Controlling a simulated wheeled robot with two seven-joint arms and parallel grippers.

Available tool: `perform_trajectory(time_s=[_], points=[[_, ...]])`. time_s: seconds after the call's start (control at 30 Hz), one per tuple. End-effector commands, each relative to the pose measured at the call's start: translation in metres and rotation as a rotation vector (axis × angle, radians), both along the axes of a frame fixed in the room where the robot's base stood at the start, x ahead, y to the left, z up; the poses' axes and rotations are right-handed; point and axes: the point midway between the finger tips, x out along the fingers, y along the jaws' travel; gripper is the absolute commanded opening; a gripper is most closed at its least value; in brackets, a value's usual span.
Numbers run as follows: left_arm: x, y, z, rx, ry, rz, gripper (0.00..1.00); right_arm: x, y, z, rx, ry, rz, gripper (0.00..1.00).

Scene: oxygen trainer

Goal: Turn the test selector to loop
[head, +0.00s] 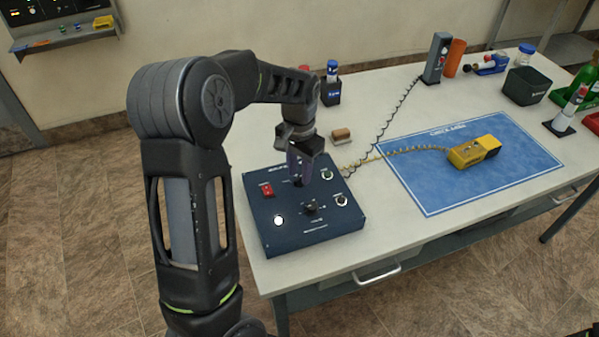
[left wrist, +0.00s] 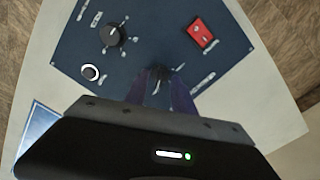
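The dark blue trainer box (head: 335,225) sits at the near left of the table. A black round knob (head: 311,208) with small markings around it is on its face; it also shows in the left wrist view (left wrist: 113,33). I cannot read its labels. My left gripper (head: 299,178) points down at the box's upper middle, behind the knob in the head view. In the left wrist view its two fingers (left wrist: 160,78) are close together around a small dark control. I cannot tell if they touch it. My right gripper is not in view.
On the box are a red rocker switch (head: 266,190), a lit white button (head: 278,221) and two round ports at the right. A coiled cord runs to a yellow device (head: 474,151) on a blue mat (head: 420,185). A dark cup (head: 330,92) stands behind my left gripper.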

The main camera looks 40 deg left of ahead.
Motion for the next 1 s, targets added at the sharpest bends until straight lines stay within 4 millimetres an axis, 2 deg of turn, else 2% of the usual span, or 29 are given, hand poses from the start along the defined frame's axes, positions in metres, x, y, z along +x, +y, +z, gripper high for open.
perform_trajectory(time_s=[0.3, 0.43, 0.57, 1.0], points=[[0.001, 0.000, 0.050, 0.001, -0.004, 0.000, 0.31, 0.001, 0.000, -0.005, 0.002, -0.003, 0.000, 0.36], [0.001, 0.000, 0.064, 0.001, -0.002, 0.000, 0.31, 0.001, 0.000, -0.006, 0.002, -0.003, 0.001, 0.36], [0.000, 0.000, 0.070, 0.000, -0.001, 0.000, 0.31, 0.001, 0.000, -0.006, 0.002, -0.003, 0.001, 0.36], [0.000, 0.000, 0.070, 0.000, 0.000, 0.000, 0.31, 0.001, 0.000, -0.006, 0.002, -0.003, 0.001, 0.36]])
